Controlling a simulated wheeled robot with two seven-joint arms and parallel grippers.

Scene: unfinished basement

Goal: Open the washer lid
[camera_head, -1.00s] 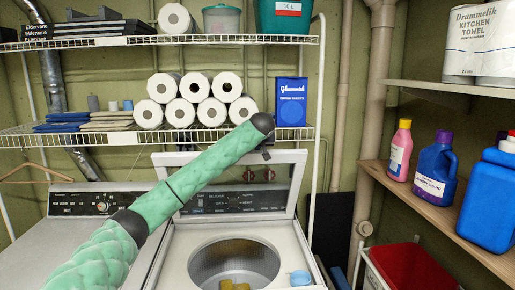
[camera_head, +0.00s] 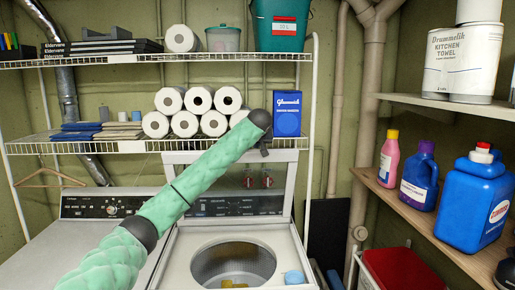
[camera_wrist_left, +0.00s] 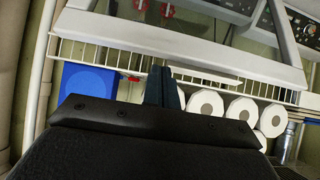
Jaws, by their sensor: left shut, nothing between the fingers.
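The washer (camera_head: 215,240) stands in the middle of the head view, with its round drum opening uncovered and something yellow inside. Its lid (camera_head: 284,156) stands raised and upright at the back, framing a see-through panel with the controls showing behind. My left gripper (camera_head: 265,151) is shut and empty at the top edge of the lid; whether it touches is unclear. In the left wrist view its closed fingers (camera_wrist_left: 163,88) point toward the lid's edge (camera_wrist_left: 185,48), beside the wire shelf. My right gripper is out of view.
A wire shelf (camera_head: 80,147) behind the washer holds paper rolls (camera_head: 200,99) and a blue box (camera_head: 287,113). A second machine (camera_head: 85,235) stands left. A wooden shelf (camera_head: 415,215) with bottles is at right, above a red bin (camera_head: 400,270).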

